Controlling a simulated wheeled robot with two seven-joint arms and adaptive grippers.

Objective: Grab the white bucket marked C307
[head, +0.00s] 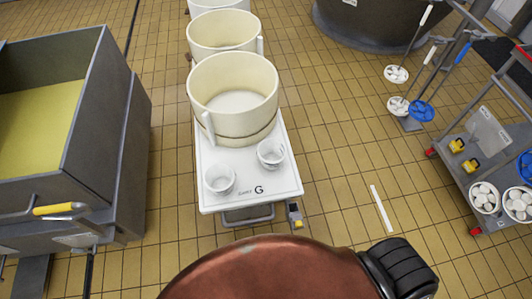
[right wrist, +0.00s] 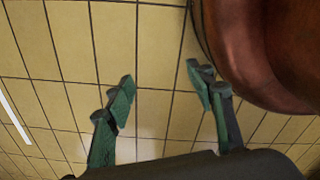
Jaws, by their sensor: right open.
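A large cream-white bucket (head: 233,97) with an upright handle stands on a white-topped stand (head: 236,172) marked G in the head view. A second similar bucket (head: 222,33) is behind it, and a third (head: 218,4) is cut off by the top edge. I can read no C307 marking on any of them. Two small white cups (head: 219,180) (head: 271,153) stand in front of the nearest bucket. My right gripper (right wrist: 163,88) is open and empty above the tiled floor in the right wrist view. No bucket shows there. My left gripper is not in view.
A grey tank (head: 128,130) with a yellow inside stands at the left. A grey trolley (head: 490,150) and white-and-blue discs are at the right. A big dark vat (head: 375,25) stands at the back. Tiled floor (head: 335,150) is free right of the stand.

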